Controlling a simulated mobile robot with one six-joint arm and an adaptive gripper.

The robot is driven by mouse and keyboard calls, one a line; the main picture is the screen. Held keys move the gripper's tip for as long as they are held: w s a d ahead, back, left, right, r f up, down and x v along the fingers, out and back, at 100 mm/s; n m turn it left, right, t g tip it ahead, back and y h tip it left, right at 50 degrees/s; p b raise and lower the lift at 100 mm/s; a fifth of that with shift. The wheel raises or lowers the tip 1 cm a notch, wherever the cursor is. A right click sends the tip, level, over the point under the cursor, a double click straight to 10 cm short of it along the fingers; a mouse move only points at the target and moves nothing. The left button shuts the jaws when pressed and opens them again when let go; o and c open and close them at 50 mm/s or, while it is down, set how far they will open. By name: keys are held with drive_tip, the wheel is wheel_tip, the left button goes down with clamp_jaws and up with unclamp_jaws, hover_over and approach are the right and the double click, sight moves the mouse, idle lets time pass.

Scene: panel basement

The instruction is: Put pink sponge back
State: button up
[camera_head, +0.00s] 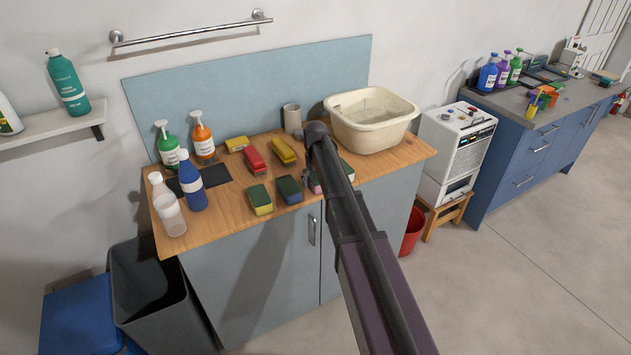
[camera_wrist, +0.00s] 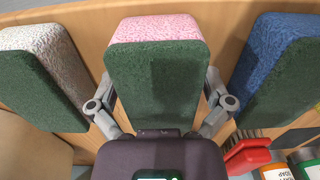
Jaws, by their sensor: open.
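The pink sponge (camera_wrist: 155,28) has a pink layer and a dark green scouring layer. It fills the middle of the wrist view, and a sliver of it (camera_head: 314,185) shows beside my arm in the head view. My gripper (camera_wrist: 160,88) is open, with one finger on each side of the sponge. I cannot tell whether either finger touches it. In the head view my arm hides most of the gripper and much of the sponge. The sponge is at the front of the wooden counter (camera_head: 225,225).
A blue-and-green sponge (camera_head: 289,190) and a whitish-and-green sponge (camera_wrist: 45,50) flank the pink one closely. A yellow-green sponge (camera_head: 260,200), a red brush (camera_head: 254,161), bottles (camera_head: 192,180) and a cream basin (camera_head: 370,125) share the counter. A dark mat (camera_head: 228,172) lies partly bare.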

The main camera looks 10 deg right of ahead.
drive_tip(key=shift+r, duration=0.15)
wheel_tip(320, 180, up, 12)
drive_tip(key=p, duration=1.2)
idle(0.7)
drive_tip(key=s+m, duration=0.3)
drive_tip(key=s, duration=2.6)
drive_tip(key=shift+m, duration=0.3)
drive_tip(key=shift+f+b, duration=0.4)
drive_tip(key=shift+f, duration=0.15)
